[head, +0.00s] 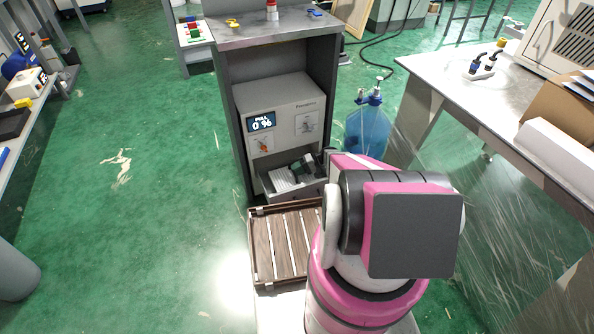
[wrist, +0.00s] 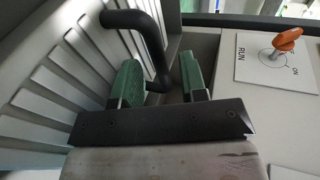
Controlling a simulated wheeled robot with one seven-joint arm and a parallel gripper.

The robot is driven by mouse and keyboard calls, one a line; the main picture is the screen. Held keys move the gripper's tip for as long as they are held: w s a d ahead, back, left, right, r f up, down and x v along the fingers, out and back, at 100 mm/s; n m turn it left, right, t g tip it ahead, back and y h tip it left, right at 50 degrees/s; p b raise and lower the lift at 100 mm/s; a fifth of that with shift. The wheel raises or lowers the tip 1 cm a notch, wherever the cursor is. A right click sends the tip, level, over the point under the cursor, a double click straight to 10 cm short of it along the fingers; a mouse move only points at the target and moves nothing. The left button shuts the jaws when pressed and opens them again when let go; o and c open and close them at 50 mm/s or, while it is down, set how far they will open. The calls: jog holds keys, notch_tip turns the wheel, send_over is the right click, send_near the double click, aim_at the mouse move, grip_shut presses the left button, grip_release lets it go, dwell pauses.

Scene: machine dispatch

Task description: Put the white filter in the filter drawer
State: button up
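The white filter (head: 283,179) is a ribbed white block lying in the open filter drawer (head: 263,186) at the bottom of the grey machine. In the wrist view the filter's ribbed face (wrist: 55,85) fills the left side, with a black bent handle (wrist: 150,35) on it. My gripper (head: 306,166) is at the drawer, right of the filter. In the wrist view its green-padded fingers (wrist: 163,85) stand apart. The handle's lower end passes between them, close to the left finger, with a gap to the right finger. The drawer's right part is hidden by my arm.
The machine (head: 282,115) has a display reading 0% and sits in a grey cabinet. An orange RUN switch (wrist: 287,39) is on a panel right of my fingers. A slatted wooden crate (head: 262,250) is below the drawer. A blue water bottle (head: 368,130) stands right of the cabinet.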

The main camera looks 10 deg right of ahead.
jog(key=shift+r, duration=0.1)
jog(key=s+v, duration=0.1)
jog(key=v, duration=1.1)
jog(key=s+a+r+h, duration=0.3)
jog(key=s+r+h, duration=0.1)
jog(key=r, duration=0.5)
jog(key=s+a+r+h, duration=0.4)
jog(key=s+r, duration=0.3)
jog(key=r, duration=0.2)
jog(key=s+a+r+m+t+h, duration=0.1)
jog(key=s+a+r+h, duration=0.3)
jog(key=r, duration=0.5)
jog(key=shift+s+r+h, duration=0.15)
jog(key=shift+s+h, duration=0.85)
jog(key=shift+a, duration=0.15)
